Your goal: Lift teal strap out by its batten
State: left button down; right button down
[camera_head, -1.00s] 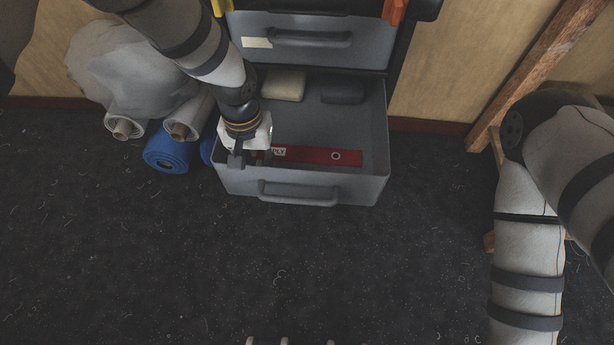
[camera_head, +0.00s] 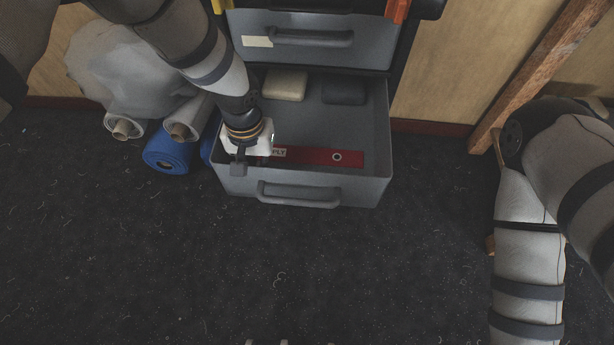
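No teal strap shows; the one strap-like thing in view is a flat red strip (camera_head: 318,157) with a white label and a round eyelet near its right end. It lies inside the open grey drawer (camera_head: 235,183), near the front. My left gripper (camera_head: 240,164) points down at the drawer's front left corner, over the strip's left end. The gripper hides that end and any batten there. Its fingers overlap in this view, so I cannot tell whether they are open or hold anything. My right arm is at the right, its gripper out of view.
A cream block (camera_head: 285,84) and a dark grey block (camera_head: 344,90) lie at the drawer's back. A shut drawer (camera_head: 310,52) is above. The dark floor in front is clear.

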dwell(0.3)
